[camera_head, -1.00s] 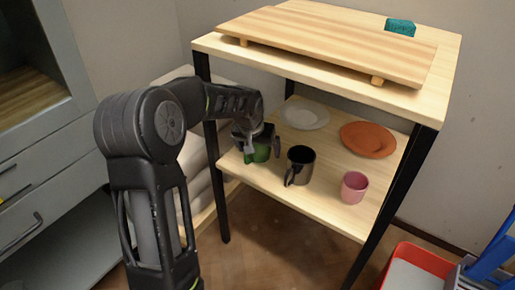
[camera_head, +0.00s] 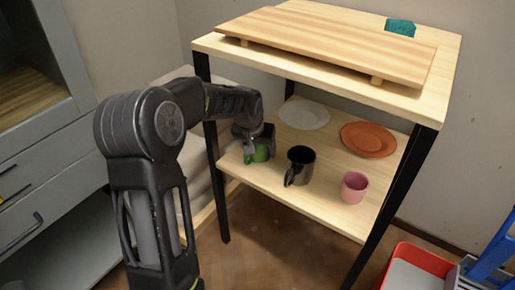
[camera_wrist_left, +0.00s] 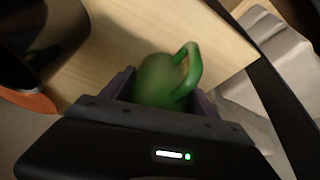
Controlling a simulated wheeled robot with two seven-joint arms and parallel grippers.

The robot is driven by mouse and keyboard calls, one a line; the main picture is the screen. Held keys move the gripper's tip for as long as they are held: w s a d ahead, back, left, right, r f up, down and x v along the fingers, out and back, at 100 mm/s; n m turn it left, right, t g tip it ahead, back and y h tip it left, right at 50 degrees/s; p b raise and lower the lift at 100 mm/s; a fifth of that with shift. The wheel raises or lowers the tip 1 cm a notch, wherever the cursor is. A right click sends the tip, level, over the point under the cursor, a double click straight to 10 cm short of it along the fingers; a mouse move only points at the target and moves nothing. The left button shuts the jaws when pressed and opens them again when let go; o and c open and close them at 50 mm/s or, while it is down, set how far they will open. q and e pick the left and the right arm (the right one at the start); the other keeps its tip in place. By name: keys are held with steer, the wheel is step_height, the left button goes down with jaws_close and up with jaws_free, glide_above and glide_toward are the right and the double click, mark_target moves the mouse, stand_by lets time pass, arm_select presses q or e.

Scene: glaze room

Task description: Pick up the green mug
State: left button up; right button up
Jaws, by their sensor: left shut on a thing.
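The green mug (camera_head: 260,153) is at the left end of the rack's lower shelf (camera_head: 322,204), partly hidden by my left gripper (camera_head: 256,146). In the left wrist view the green mug (camera_wrist_left: 160,80) sits between the two fingers of my left gripper (camera_wrist_left: 160,92), with its handle pointing up and right. The gripper is shut on it. I cannot tell whether the mug touches the shelf. My right gripper is in neither view.
A black mug (camera_head: 300,166) stands close to the right of the green one. A pink cup (camera_head: 354,187), an orange plate (camera_head: 368,139) and a white plate (camera_head: 304,114) share the shelf. A wooden board (camera_head: 330,45) and a teal sponge (camera_head: 400,27) are on top.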

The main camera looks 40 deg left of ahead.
arm_select(q)
steer(key=shift+c, duration=1)
steer(key=shift+r+p, duration=0.5)
steer(key=shift+r, duration=0.4)
step_height(320, 180, up, 2)
steer(key=shift+r+p, duration=0.2)
steer(key=shift+p, duration=0.4)
steer(key=s+d+p, duration=0.1)
steer(key=s+d, duration=0.1)
steer(key=s, duration=0.6)
steer(key=s+d+p, duration=0.1)
steer(key=s+d, duration=0.1)
steer(key=s, duration=0.7)
steer(key=shift+s+d+f, duration=0.2)
steer(key=shift+d+f, duration=0.15)
